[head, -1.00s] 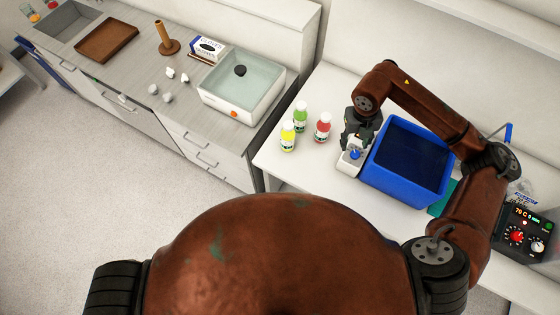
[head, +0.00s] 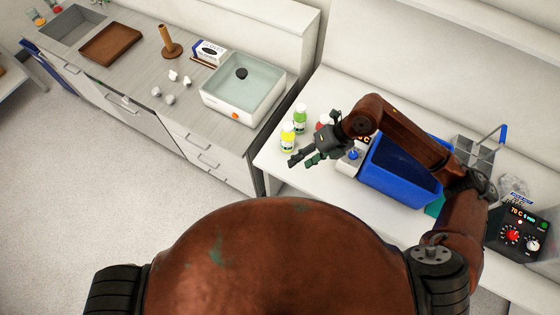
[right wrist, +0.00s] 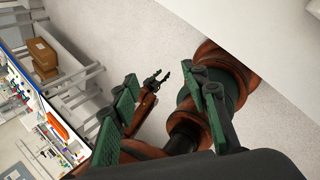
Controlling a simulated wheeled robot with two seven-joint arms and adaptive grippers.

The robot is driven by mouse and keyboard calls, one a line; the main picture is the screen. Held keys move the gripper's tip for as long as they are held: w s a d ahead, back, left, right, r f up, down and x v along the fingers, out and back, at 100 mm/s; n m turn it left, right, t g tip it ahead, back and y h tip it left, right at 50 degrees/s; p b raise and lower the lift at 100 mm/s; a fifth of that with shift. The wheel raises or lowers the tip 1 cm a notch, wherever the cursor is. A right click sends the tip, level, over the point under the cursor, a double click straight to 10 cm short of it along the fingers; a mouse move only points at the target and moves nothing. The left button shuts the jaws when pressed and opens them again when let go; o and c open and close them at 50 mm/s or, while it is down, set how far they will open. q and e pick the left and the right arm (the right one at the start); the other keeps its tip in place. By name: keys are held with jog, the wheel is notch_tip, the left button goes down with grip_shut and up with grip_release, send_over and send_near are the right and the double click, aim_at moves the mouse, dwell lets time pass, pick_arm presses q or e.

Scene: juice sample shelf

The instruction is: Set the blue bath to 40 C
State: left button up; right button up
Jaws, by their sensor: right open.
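The blue bath (head: 412,190) stands on the white bench at the right of the head view, with dark liquid inside. My right forearm crosses over its back part. On its left end is a white control unit (head: 345,166) with a blue knob (head: 353,155). A small dark display with red characters shows only in part beside my wrist, and its number is hidden. My right gripper (head: 301,159) is open and empty, left of the knob and apart from it. The right wrist view also shows my left gripper (right wrist: 158,79), small, its fingers apart and empty.
Yellow (head: 287,138) and green (head: 300,118) bottles stand behind my right gripper; a red-labelled bottle (head: 322,122) is partly hidden. A black device (head: 517,232) reading 70 C stands at right.

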pick_arm(q)
jog(key=shift+s+r+p, duration=0.35)
jog(key=shift+s+r, duration=0.05)
jog(key=shift+s, duration=0.25)
pick_arm(e)
jog(key=s+a+r+y, duration=0.3)
jog(key=a+r+y, duration=0.1)
jog(key=a+r, duration=0.2)
jog(key=shift+a+r, duration=0.15)
jog(key=shift+a, duration=0.55)
